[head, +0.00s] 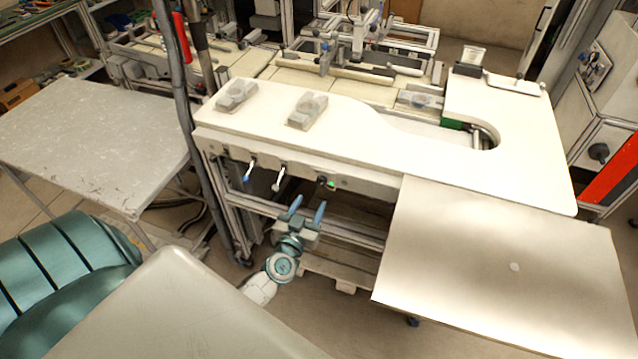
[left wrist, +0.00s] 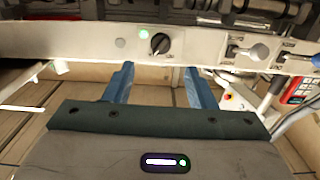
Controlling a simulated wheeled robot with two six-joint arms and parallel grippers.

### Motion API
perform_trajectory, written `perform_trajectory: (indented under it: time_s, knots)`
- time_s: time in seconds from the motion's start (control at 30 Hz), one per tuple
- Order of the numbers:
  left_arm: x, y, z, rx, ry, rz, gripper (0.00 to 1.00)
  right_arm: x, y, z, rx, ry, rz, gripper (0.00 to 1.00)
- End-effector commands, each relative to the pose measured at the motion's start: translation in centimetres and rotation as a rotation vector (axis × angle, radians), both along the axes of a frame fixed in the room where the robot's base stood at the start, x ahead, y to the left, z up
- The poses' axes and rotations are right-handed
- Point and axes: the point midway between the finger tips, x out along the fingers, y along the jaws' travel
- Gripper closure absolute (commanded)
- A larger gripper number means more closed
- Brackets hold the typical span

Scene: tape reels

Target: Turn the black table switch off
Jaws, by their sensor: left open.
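The black table switch (left wrist: 160,43) is a round rotary knob on the pale front rail of the white table, beside a lit green lamp (left wrist: 144,34). Its pointer looks tilted in the left wrist view. In the head view the switch (head: 322,180) is small, under the white tabletop's front edge. My left gripper (head: 308,207) is open and empty, with its two blue fingers pointing up toward the rail, below and a little left of the switch. In the left wrist view the gripper's fingertips (left wrist: 158,68) stand on either side of the knob, apart from it. My right gripper is not in view.
On the same rail sit a blue-tipped lever (head: 248,172) and a white lever (head: 279,179). The white tabletop (head: 370,150) overhangs the rail. A metal panel (head: 480,270) lies at right. A pole with a grey hose (head: 183,110) stands at left.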

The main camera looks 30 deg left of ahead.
Motion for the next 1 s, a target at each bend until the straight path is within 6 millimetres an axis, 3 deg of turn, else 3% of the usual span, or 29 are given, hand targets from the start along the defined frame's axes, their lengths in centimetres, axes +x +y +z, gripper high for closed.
perform_trajectory:
  time_s: [0.2, 0.4, 0.8, 1.0]
  knots:
    - [4.3, 1.0, 0.0, -0.001, -0.001, -0.001, 0.5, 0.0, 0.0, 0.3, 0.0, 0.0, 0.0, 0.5]
    - [6.8, 1.6, -0.1, -0.001, 0.001, -0.001, 0.5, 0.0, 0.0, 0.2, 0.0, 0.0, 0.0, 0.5]
    - [7.6, 1.8, -0.1, 0.0, 0.002, -0.002, 0.5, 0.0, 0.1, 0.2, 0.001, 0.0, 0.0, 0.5]
    - [7.6, 1.8, -0.1, 0.0, 0.002, -0.002, 0.87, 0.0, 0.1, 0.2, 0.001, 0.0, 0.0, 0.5]
